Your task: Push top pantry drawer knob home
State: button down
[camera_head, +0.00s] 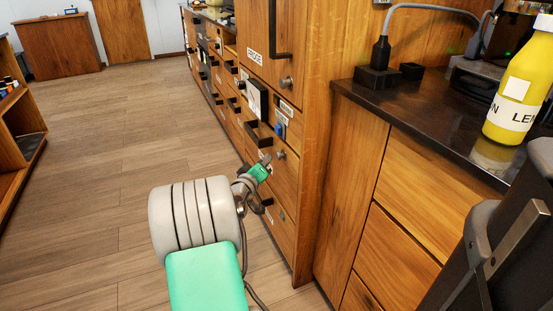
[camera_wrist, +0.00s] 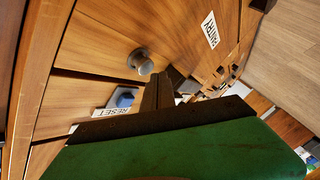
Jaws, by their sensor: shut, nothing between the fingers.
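How far the drawer stands out is unclear.
A blue button (camera_wrist: 122,98) with a RESET label sits near the knob. Dark bar handles (camera_head: 258,134) project along the cabinet front. A counter (camera_head: 420,115) at right holds a yellow lemon bottle (camera_head: 518,90). The wood floor (camera_head: 110,170) at left is clear.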

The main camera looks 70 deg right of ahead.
jog(key=w+a+b, duration=0.2)
jog(key=w+a, duration=0.1)
jog(key=shift+w+a, duration=0.25)
jog(key=shift+w, duration=0.05)
dwell(0.3)
